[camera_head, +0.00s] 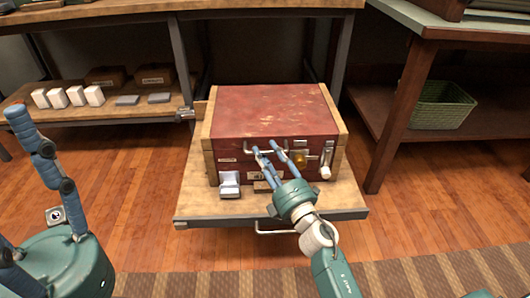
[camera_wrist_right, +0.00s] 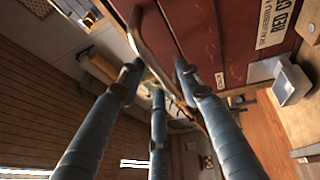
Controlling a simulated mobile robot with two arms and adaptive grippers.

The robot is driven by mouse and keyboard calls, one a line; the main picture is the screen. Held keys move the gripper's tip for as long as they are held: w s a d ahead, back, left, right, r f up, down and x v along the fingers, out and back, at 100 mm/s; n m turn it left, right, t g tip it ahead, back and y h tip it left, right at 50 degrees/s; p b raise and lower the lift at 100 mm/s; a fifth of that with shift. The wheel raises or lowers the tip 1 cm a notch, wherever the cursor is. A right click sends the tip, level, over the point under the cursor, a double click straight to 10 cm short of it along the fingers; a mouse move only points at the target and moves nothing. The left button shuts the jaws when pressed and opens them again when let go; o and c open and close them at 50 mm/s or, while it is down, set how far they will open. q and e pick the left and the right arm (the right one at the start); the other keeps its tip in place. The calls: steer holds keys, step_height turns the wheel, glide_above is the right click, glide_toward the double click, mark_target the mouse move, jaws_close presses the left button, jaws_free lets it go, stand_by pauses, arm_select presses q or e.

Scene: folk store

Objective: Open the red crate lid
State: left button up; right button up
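The red crate (camera_head: 270,108) has wooden edges and sits with its lid shut, flat on top. Metal fittings and a brass-coloured piece (camera_head: 301,160) show on its front. My right gripper (camera_head: 266,149) is at the crate's front face, by a metal handle (camera_head: 300,151). In the right wrist view its fingers (camera_wrist_right: 158,75) are spread apart, with the curved metal handle (camera_wrist_right: 152,45) running close by their tips; I cannot tell whether they touch it. My left gripper (camera_head: 30,180) is at the far left, fingers spread and empty, away from the crate.
The crate stands on a pulled-out wooden board (camera_head: 195,204) with a metal front edge. Shelving with white blocks (camera_head: 68,96) is left; a table with a green basket (camera_head: 440,104) is right.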

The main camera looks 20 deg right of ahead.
steer(key=shift+x, duration=0.85)
jaws_close()
